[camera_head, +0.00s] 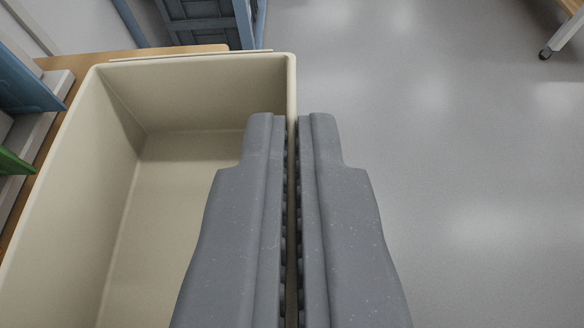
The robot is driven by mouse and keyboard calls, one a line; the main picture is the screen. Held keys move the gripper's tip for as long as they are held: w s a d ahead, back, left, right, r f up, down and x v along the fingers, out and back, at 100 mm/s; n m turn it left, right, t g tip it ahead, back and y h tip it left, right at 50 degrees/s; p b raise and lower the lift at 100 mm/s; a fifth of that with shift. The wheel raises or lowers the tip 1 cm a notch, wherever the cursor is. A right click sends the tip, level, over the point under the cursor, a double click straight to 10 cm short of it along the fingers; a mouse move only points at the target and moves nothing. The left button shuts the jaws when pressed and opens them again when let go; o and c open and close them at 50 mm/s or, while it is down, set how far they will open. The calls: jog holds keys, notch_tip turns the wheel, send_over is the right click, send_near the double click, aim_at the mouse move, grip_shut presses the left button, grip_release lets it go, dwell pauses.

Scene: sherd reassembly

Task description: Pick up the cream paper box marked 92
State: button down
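A cream, open-topped box (112,95) fills the left half of the view. Its visible inside is empty. No number 92 shows on the faces in view. My gripper (292,122) is at the box's right wall, one grey finger on the inner side and one on the outer side. The fingers are close together, with the wall running into the narrow gap between them. They look shut on that wall. The fingers hide the near part of the right wall and some of the box floor. I cannot tell whether the box rests on the surface below.
A wooden surface (190,49) shows behind and left of the box. Blue (25,85) and green (12,163) items stand close at the left. A blue crate or frame (205,20) is behind. Bare grey floor (450,180) lies to the right, with a wheeled leg (562,35) far right.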

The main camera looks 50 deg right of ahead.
jog(key=s+b, duration=0.2)
jog(key=b, duration=0.4)
jog(key=s+b, duration=0.2)
jog(key=b, duration=0.3)
jog(key=shift+s+a+r+b, duration=0.1)
jog(key=shift+s+r+b, duration=0.1)
jog(key=shift+s+b, duration=0.15)
